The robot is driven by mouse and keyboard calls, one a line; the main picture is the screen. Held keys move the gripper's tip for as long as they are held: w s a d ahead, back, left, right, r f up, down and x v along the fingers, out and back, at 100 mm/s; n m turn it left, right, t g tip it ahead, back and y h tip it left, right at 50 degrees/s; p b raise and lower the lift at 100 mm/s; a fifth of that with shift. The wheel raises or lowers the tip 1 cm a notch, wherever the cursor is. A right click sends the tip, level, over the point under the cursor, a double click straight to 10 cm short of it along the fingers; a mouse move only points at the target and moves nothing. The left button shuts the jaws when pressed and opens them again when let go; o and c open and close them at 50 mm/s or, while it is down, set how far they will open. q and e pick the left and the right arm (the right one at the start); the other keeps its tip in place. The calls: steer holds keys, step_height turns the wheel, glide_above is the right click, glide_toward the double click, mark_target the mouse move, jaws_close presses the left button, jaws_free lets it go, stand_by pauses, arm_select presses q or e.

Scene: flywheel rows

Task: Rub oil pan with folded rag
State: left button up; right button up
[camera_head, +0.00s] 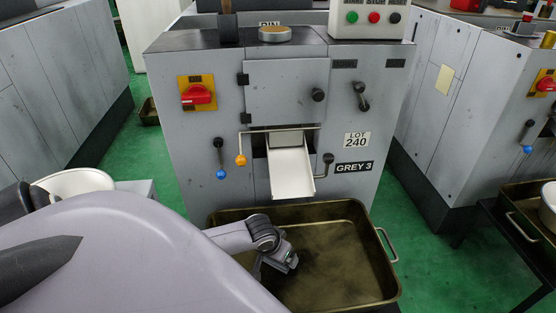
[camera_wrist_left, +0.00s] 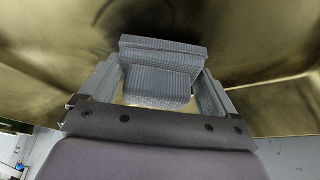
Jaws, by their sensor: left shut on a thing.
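The oil pan (camera_head: 375,285) is a brass-coloured rectangular tray with dark smears on its floor and a metal handle on its right side. It stands in front of the grey machine. My left gripper (camera_head: 284,268) reaches down inside the pan, left of its middle. In the left wrist view it is shut on the folded rag (camera_wrist_left: 160,85), a grey-blue ribbed cloth between the two fingers. The pan's smeared surface fills the background there. In the head view the rag is hard to make out, and I cannot tell whether it touches the pan. My right gripper is not in view.
The grey machine (camera_head: 220,130) stands behind the pan, its white chute (camera_head: 290,170) sloping down toward it. Levers with blue and orange knobs stick out from its front. Another pan (camera_head: 515,205) sits on a dark stand at right. Green floor (camera_head: 420,240) lies between the machines.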

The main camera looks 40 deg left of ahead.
arm_select(q)
steer(key=shift+f, duration=0.55)
